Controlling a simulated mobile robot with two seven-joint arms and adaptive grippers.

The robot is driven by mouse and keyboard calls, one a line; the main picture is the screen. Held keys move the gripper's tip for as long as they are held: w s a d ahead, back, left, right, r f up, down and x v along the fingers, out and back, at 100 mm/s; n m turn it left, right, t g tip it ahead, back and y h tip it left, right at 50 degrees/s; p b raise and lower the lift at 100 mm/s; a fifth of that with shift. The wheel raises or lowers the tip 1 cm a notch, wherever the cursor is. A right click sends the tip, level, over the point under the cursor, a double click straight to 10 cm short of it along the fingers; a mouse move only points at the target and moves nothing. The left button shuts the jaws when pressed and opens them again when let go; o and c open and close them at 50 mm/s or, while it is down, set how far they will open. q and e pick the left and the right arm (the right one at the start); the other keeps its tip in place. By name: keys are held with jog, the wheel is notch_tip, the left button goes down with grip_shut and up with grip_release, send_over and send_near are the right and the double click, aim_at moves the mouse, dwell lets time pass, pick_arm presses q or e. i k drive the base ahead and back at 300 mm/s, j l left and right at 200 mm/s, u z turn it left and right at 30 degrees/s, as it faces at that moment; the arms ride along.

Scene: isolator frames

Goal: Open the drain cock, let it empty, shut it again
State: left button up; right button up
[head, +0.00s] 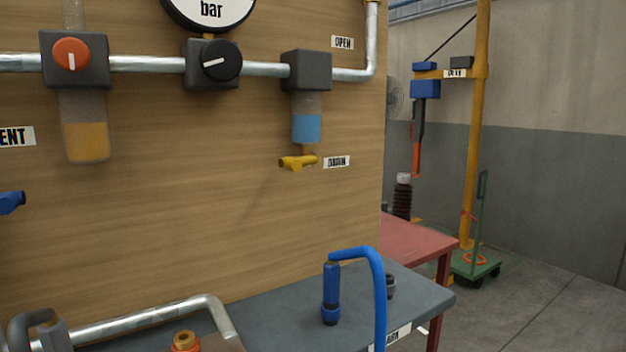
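The drain cock (298,162) is a small yellow valve with a lever, below the right-hand bowl on the wooden panel. Its lever lies roughly level and points left, across the upright bowl outlet. The bowl (307,128) above it is clear and holds blue liquid in its lower part. A "DRAIN" label (336,162) is just right of the cock. No stream from the cock shows. Neither of my grippers can be made out in the head view, and nothing touches the cock.
An orange knob (71,54), a black knob (221,60) and a blue lever (11,202) are on the panel (200,210). A blue tool (330,292) with a hose stands on the grey bench (270,320). Space before the cock looks clear.

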aim_at(295, 163)
jog(key=k+l+z, duration=0.2)
jog(key=k+z, duration=0.3)
jog(key=k+l+z, duration=0.5)
jog(key=k+j, duration=0.05)
jog(key=k, duration=0.05)
